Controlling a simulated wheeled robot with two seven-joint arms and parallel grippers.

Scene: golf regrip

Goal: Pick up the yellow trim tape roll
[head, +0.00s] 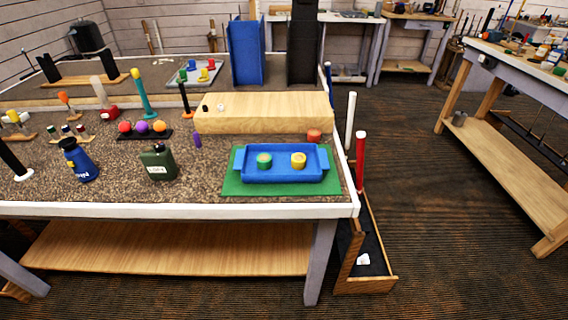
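The yellow trim tape roll (298,160) sits in the right half of a blue tray (282,178) near the table's front right corner. A green roll with a tan centre (264,160) sits in the same tray, to its left and apart from it. The tray rests on a green mat (231,187). Neither of my grippers shows in the head view.
A reddish roll (314,135) stands just behind the tray. A dark green bottle (158,162) and a blue bottle (78,160) stand left. A wooden block (265,113) lies behind. Upright clubs with a red grip (360,150) and a white grip (350,120) stand beyond the right edge.

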